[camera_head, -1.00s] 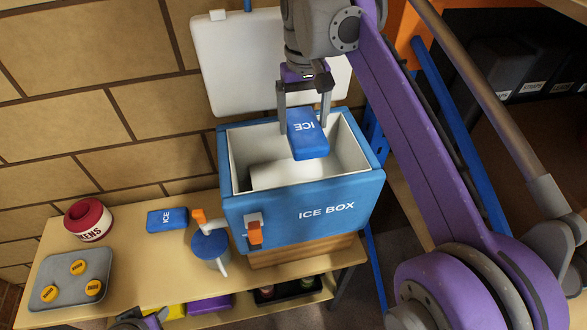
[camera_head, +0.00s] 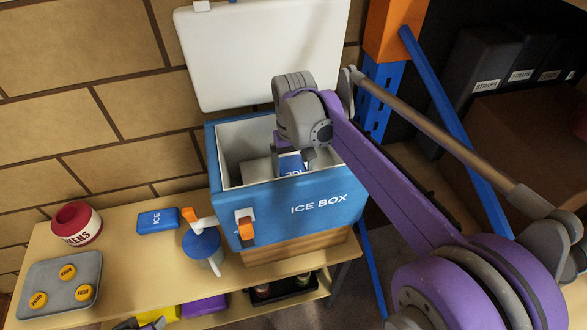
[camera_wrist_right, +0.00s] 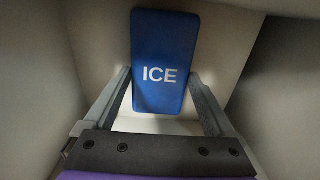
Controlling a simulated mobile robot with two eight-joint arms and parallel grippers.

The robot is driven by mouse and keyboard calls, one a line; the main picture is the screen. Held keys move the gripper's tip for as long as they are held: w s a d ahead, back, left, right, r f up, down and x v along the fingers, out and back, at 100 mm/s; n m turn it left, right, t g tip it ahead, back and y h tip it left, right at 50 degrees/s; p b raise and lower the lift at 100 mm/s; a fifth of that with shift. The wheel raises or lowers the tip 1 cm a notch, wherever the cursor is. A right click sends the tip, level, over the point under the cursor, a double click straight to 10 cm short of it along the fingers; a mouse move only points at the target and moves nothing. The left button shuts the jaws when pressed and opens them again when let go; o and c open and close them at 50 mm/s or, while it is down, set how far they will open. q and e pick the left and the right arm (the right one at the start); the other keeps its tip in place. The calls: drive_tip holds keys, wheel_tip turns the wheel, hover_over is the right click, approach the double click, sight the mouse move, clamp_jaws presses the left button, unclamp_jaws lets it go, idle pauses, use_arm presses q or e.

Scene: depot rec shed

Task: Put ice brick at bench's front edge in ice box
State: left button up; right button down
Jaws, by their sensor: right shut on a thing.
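My right gripper (camera_wrist_right: 160,100) is shut on a blue ice brick (camera_wrist_right: 165,60) marked ICE. In the head view this brick (camera_head: 291,164) is down inside the open ice box (camera_head: 318,205), partly hidden by my right wrist. In the right wrist view pale inner walls surround it. I cannot tell whether it touches the box floor. A second blue ice brick (camera_head: 157,221) lies flat on the bench (camera_head: 135,270), left of the box. A small grey and purple part at the bottom edge seems to be my left gripper (camera_head: 140,323); its fingers do not show clearly.
The white lid (camera_head: 265,55) stands open behind the box. A blue-topped jug (camera_head: 202,246) stands close to the box's left side. A red and white tokens tub (camera_head: 77,224) and a grey tray (camera_head: 62,285) with yellow discs are farther left. An orange and blue rack post is at right.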

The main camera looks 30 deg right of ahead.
sight(294, 173)
drive_tip(key=shift+f, duration=0.2)
unclamp_jaws()
drive_tip(key=shift+r, duration=0.45)
wheel_tip(294, 173, up, 11)
drive_tip(key=shift+r+p, duration=0.2)
drive_tip(key=shift+p, duration=0.25)
